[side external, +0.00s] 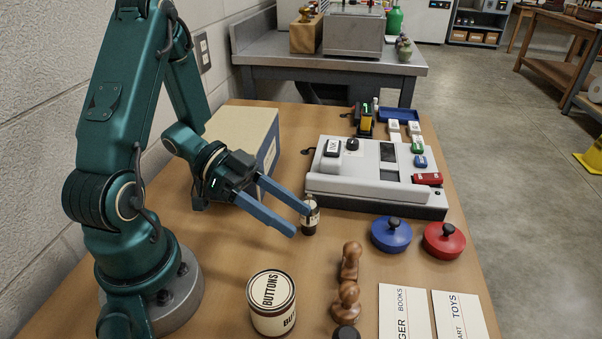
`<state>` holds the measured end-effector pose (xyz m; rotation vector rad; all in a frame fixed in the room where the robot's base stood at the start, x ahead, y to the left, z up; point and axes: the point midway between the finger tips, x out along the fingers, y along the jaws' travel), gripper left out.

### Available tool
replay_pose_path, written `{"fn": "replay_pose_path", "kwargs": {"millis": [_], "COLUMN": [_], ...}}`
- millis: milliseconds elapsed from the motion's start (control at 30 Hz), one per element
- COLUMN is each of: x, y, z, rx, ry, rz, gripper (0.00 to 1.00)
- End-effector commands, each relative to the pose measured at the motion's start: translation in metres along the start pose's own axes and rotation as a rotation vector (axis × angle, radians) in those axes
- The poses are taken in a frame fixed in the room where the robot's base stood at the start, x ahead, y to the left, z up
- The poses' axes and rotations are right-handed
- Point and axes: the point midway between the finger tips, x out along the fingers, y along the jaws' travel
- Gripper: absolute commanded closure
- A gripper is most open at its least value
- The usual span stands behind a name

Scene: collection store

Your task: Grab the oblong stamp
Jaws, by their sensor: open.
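Wooden turned handles stand at the front middle of the table: a farther one (350,262) and a nearer one (346,300), with a dark round knob (346,332) at the bottom edge. They look like stamp handles; their bases are mostly hidden, so I cannot tell which is oblong. My gripper (297,220) is open, its two blue fingers pointing right and down, above the table and left of and behind the handles. Nothing is visibly held. A small dark bottle (310,219) with a pale label stands by the fingertips, partly covered by the far finger.
A BUTTONS tin (272,305) stands left of the handles. Blue (391,235) and red (444,242) round knobbed things and printed cards (405,312) lie right. A pale machine (370,180) and a cardboard box (245,135) stand behind.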

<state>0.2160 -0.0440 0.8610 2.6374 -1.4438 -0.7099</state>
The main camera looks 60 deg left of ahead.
Motion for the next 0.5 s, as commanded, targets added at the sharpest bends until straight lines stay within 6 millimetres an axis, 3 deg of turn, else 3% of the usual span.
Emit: {"fn": "replay_pose_path", "kwargs": {"millis": [500], "x": [0.062], "y": [-0.002], "z": [0.0], "rx": [-0.002], "ry": [-0.001], "rz": [-0.005], "gripper": [0.3]}}
